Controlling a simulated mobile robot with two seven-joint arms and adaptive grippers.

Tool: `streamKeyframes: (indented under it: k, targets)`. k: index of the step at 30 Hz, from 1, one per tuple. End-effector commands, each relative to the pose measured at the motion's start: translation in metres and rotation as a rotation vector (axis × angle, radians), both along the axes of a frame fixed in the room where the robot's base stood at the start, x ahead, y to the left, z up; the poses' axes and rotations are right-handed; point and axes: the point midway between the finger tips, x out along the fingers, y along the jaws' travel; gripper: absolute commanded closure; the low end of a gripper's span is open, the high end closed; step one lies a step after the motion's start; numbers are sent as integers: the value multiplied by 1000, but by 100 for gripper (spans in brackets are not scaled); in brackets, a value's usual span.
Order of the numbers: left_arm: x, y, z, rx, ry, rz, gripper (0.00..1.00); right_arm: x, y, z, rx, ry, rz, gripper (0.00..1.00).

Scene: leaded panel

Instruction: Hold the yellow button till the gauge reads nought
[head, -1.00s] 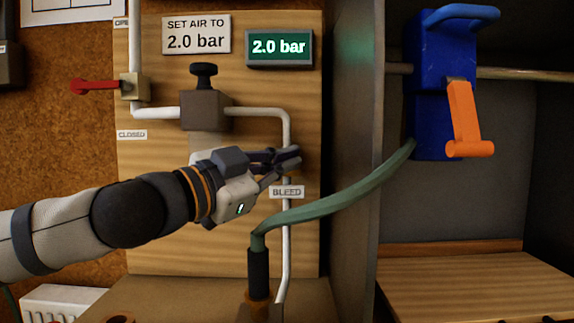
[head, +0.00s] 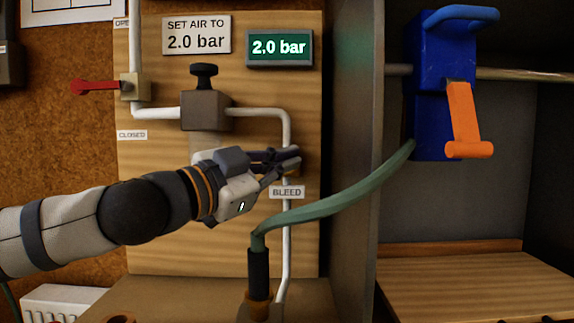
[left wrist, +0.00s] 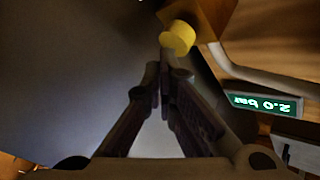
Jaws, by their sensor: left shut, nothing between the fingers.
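My left gripper (head: 292,162) is shut and empty in the head view, just above the BLEED label (head: 286,192) and over the white pipe. In the left wrist view its fingertips (left wrist: 164,62) are together, just short of the yellow button (left wrist: 178,37) on a wooden-coloured block; I cannot tell whether they touch. In the head view the button is largely hidden by the fingers. The green gauge (head: 279,48) reads 2.0 bar and shows upside down in the left wrist view (left wrist: 262,104). My right gripper is not in view.
A red lever (head: 92,87) and a black knob (head: 204,76) sit on the wooden panel. A green hose (head: 335,204) runs up to a blue tool (head: 440,90) with an orange trigger (head: 464,120). A grey cabinet wall (head: 353,130) stands right of the panel.

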Motion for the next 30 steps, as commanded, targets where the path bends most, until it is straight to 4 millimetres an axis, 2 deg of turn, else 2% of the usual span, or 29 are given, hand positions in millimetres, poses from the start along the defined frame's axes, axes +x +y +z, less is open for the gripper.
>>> streamKeyframes:
  k: [30]
  targets:
    - [11, 0, 0, -1, 1, 1, 100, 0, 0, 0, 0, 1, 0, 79]
